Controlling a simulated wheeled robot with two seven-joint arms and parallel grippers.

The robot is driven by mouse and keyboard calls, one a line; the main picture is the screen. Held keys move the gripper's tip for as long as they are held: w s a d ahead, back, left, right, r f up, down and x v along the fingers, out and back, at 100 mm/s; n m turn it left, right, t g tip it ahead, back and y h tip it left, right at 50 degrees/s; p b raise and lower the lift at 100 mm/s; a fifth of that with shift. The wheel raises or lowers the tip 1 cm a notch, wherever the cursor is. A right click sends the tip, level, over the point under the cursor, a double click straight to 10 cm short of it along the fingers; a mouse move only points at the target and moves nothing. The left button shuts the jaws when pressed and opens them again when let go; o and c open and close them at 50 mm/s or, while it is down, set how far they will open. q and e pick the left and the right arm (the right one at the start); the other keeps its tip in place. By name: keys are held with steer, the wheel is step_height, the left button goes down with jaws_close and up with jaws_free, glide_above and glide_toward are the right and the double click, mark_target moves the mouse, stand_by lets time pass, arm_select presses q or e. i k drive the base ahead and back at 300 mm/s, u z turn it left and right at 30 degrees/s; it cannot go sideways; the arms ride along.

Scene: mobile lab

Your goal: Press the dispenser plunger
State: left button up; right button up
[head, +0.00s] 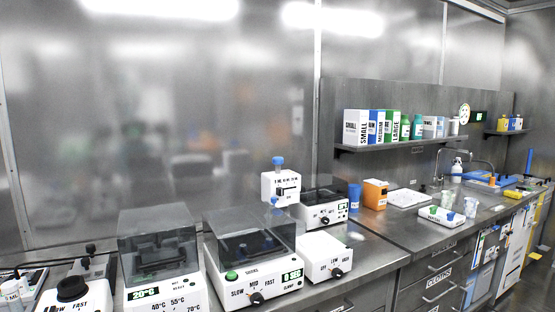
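A white box-shaped device with small dark markings (281,188) stands behind the row of bench instruments, against the metal back wall. A blue knob (278,161) sits upright on top of it and looks like a dispenser plunger. Its lower part is partly hidden by the instruments in front. A white pump-like bottle with a dark top (456,169) stands farther right by the sink; its details are too small to tell. Neither of my grippers is in view, and nothing touches the blue knob.
Several instruments line the bench, including a clear-lidded shaker (252,240), a lidded heater (158,255) and a white dial box (325,258). An orange box (375,194) and blue cup (354,197) stand right. A shelf (400,143) holds glove boxes. Bare counter (385,232) lies mid-right.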

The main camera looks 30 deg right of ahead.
mark_target(278, 161)
steer(key=k, duration=0.5)
steer(key=z, duration=2)
steer(key=i, duration=1.35)
steer(key=u, duration=2.35)
steer(key=i, duration=0.3)
steer(key=u, duration=0.1)
